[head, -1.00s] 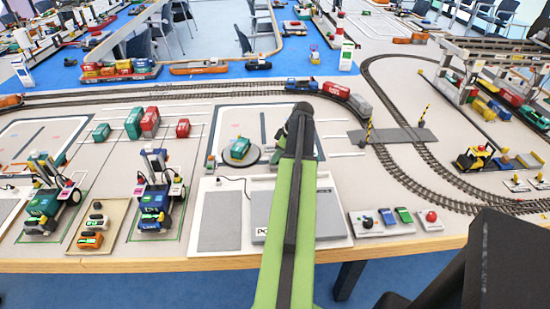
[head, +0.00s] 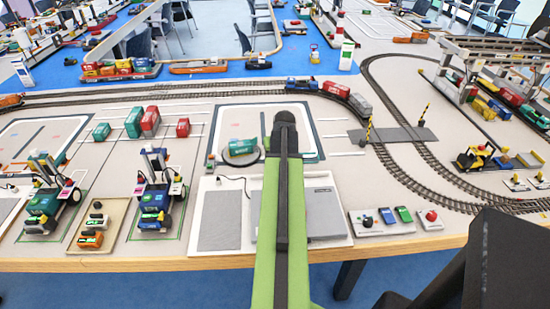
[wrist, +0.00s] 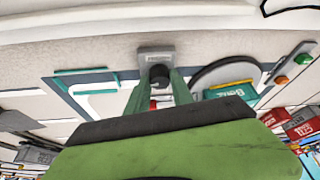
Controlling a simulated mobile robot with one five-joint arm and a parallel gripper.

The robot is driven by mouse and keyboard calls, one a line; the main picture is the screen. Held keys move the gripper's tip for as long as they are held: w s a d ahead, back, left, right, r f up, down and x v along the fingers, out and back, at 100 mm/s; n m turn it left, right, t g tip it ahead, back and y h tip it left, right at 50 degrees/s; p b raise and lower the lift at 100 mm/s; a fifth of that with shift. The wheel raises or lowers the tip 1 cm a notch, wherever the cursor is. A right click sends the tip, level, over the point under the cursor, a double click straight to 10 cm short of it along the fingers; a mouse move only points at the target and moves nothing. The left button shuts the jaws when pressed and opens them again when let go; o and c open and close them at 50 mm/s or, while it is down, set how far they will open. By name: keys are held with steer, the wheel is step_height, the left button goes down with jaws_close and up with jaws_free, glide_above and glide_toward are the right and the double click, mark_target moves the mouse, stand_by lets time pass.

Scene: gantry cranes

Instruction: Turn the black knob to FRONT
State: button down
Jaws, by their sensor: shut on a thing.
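In the wrist view the black knob (wrist: 159,73) stands on a small grey plate (wrist: 155,53), between the two green fingers of my gripper (wrist: 159,84). The fingers are shut on it from both sides. Any marking on the plate is too small to read, and I cannot tell where the knob points. In the head view my gripper (head: 284,118) is at the end of my green arm, over the white-outlined pad. My arm hides the knob there.
A turntable with a teal container (head: 242,147) lies just left of my gripper; the container also shows in the wrist view (wrist: 230,92). Rail tracks (head: 390,160) curve right.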

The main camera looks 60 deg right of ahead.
steer(key=m, duration=0.2)
steer(key=m+g, duration=0.1)
steer(key=m, duration=0.1)
steer(key=shift+m+g+h, duration=0.3)
steer(key=shift+h, duration=0.1)
steer(key=m+g, duration=0.1)
steer(key=m, duration=0.1)
steer(key=m+g, duration=0.1)
steer(key=m, duration=0.2)
steer(key=shift+w+h, duration=0.15)
steer(key=shift+h, duration=0.15)
steer(key=m+g, duration=0.1)
steer(key=m, duration=0.2)
steer(key=m+g, duration=0.1)
steer(key=m, duration=0.1)
steer(key=shift+w+d+m, duration=0.1)
steer(key=shift+w+m, duration=0.05)
steer(key=shift+m, duration=0.25)
steer(key=m+y, duration=0.1)
steer(key=m, duration=0.1)
steer(key=m+g, duration=0.1)
steer(key=m, duration=0.1)
steer(key=shift+m+g+y, duration=0.3)
steer(key=shift+m+y, duration=0.1)
steer(key=c, duration=1.1)
jaws_free()
